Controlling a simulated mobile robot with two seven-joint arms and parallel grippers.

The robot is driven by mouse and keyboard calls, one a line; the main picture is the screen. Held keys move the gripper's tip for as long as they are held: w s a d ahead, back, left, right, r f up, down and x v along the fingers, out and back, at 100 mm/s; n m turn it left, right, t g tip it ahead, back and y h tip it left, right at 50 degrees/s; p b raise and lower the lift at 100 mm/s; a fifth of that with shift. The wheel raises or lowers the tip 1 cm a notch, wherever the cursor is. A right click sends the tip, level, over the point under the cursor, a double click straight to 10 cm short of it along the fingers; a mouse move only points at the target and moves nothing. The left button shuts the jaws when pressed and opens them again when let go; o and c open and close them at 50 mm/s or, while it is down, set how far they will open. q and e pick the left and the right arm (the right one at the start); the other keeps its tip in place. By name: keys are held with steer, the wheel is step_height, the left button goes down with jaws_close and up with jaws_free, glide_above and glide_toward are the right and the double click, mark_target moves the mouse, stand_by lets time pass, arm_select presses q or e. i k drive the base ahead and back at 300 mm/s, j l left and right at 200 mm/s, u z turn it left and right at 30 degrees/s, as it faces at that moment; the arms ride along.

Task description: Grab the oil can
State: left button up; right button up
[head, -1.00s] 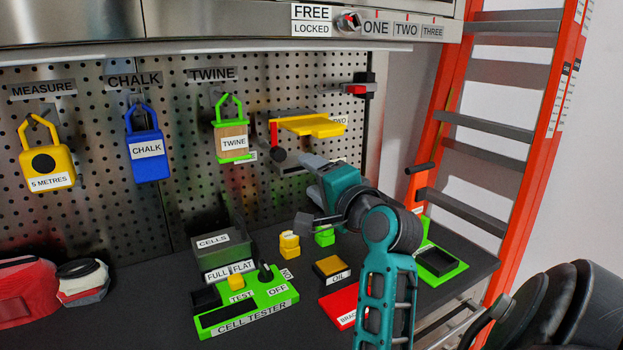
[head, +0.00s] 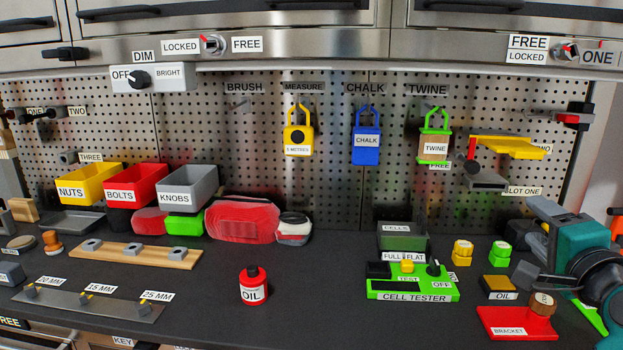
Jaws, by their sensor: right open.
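The oil can (head: 253,287) is a small red can with a black cap and a white OIL label. It stands upright on the dark worktop, left of the cell tester. My right gripper (head: 525,274) is at the right of the head view, above the worktop near the yellow pad, well apart from the can. It is open, with nothing seen between its fingers. My left gripper is not in view.
A green cell tester (head: 413,286) stands between the can and my right gripper. A wooden block (head: 135,255) and metal strip (head: 88,304) lie at left. Worktop around the can is clear.

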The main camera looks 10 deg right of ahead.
mark_target(254, 289)
steer(key=k+j, duration=0.25)
steer(key=k, duration=0.25)
steer(key=k+j, duration=0.25)
steer(key=k, duration=0.3)
